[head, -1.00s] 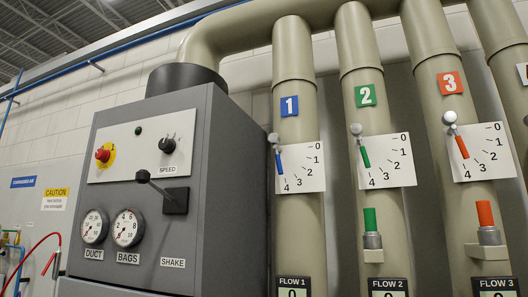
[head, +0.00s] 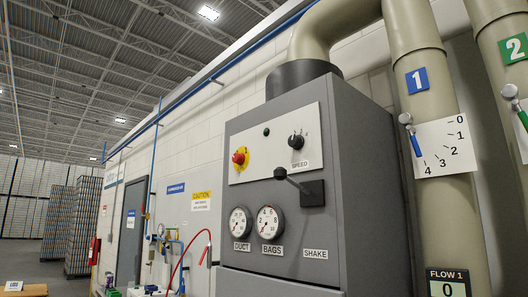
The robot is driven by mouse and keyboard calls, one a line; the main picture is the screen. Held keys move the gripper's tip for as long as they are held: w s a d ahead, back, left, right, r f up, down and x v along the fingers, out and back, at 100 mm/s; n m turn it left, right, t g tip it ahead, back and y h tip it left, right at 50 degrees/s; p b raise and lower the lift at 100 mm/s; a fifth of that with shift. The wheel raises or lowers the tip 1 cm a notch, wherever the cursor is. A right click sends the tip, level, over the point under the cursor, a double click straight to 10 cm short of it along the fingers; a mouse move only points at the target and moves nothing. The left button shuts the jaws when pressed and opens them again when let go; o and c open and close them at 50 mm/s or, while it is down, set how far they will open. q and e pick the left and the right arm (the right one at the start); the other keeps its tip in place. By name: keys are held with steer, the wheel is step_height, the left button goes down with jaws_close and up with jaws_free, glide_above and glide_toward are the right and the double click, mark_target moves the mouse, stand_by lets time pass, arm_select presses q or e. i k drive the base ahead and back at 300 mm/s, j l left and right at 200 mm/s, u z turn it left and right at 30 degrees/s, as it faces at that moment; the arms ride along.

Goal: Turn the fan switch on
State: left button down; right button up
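A grey cabinet (head: 362,170) stands right of centre in the head view, with a white control panel (head: 270,165) on its front. The panel has a red knob on a yellow plate (head: 239,157), a small dark green lamp (head: 267,132) and a black rotary knob (head: 296,142) labelled SPEED. A black lever (head: 290,180) sits below the panel, above a SHAKE label. No switch carries a fan label that I can read. Neither of my grippers is in view.
Two round gauges, DUCT (head: 240,222) and BAGS (head: 269,222), are below the panel. Thick beige pipes (head: 430,100) with numbered valve levers stand to the right. A red hose (head: 178,268) and blue piping are on the wall to the left. Stacked racks (head: 84,225) stand far left.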

mark_target(239, 158)
steer(key=i+j, duration=0.15)
steer(key=j, duration=0.25)
steer(key=i+j, duration=0.2)
steer(key=j, duration=0.15)
steer(key=i+j, duration=0.15)
steer(key=j, duration=0.25)
steer(key=i+j, duration=0.15)
steer(key=j, duration=0.25)
